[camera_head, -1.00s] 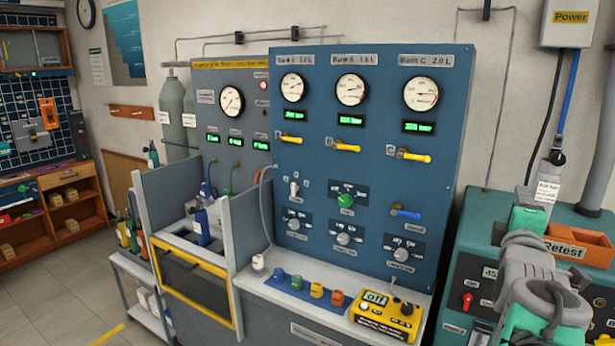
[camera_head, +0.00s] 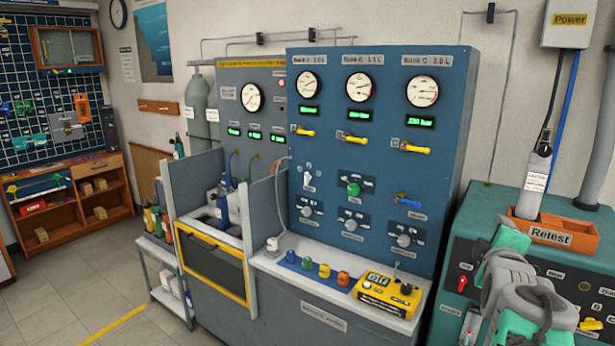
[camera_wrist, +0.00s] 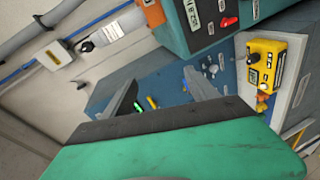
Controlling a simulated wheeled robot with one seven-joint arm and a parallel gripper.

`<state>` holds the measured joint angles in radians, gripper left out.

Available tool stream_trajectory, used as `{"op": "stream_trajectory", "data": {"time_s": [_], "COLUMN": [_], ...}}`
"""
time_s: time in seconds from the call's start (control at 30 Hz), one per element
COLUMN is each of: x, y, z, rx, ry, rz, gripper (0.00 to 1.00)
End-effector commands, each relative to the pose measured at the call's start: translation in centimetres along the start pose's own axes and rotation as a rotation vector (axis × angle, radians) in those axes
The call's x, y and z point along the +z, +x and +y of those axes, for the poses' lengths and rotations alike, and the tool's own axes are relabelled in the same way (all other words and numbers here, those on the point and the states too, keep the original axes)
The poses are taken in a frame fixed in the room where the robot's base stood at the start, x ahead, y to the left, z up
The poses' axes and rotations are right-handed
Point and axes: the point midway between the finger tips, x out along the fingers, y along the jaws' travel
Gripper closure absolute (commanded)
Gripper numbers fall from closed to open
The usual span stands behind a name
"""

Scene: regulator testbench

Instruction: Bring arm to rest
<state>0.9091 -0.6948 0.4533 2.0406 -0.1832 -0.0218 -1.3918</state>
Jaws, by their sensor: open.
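My arm (camera_head: 510,285), grey and green, reaches in at the lower right of the head view, in front of the teal bench. My gripper (camera_wrist: 160,92) shows in the wrist view as two dark grey fingers spread apart, with nothing between them. Its fingertips cannot be made out in the head view. Beyond the fingers in the wrist view is the blue gauge panel (camera_wrist: 172,75), apart from them.
A labelled grey cylinder (camera_head: 538,182) stands in the orange Retest bin (camera_head: 550,234) on the teal bench (camera_head: 455,290), close to my arm. A yellow meter (camera_head: 387,294) and several coloured caps sit on the panel's ledge. Open floor (camera_head: 75,295) lies at left.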

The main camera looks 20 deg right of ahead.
Motion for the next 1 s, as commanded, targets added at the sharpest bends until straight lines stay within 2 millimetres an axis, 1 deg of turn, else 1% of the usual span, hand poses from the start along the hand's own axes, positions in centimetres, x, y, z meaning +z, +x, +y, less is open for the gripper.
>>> {"op": "stream_trajectory", "data": {"time_s": [0.03, 0.17, 0.27, 0.3, 0.37, 0.4, 0.43, 0.47, 0.5, 0.53, 0.57, 0.6, 0.7, 0.8, 0.83, 0.9, 1.0], "x": [-1.2, -4.4, -7.2, -8.5, -10.5, -11.9, -12.8, -13.5, -14.3, -14.8, -15.0, -15.1, -14.4, -13.3, -14.2, -15.2, -15.5], "y": [0.0, -0.4, -1.4, -2.2, -3.8, -5.3, -6.7, -8.2, -10.3, -12.0, -13.8, -16.1, -21.4, -25.1, -24.2, -23.6, -23.5], "z": [-1.5, -5.9, -10.3, -12.5, -16.2, -18.9, -21.0, -23.0, -25.6, -27.5, -29.2, -31.3, -35.1, -37.2, -36.2, -35.0, -34.6], "rx": [-0.042, -0.177, -0.314, -0.382, -0.502, -0.591, -0.661, -0.729, -0.818, -0.878, -0.935, -1.002, -1.117, -1.162, -1.133, -1.107, -1.1], "ry": [0.032, 0.142, 0.24, 0.284, 0.353, 0.4, 0.435, 0.467, 0.503, 0.526, 0.544, 0.563, 0.583, 0.584, 0.622, 0.657, 0.667], "rz": [0.019, 0.053, 0.067, 0.066, 0.054, 0.034, 0.01, -0.02, -0.069, -0.112, -0.161, -0.231, -0.414, -0.558, -0.514, -0.474, -0.464], "gripper": [0.33, 0.33, 0.33, 0.33, 0.33, 0.33, 0.33, 0.33, 0.33, 0.33, 0.33, 0.33, 0.33, 0.33, 0.33, 0.33, 0.33]}}
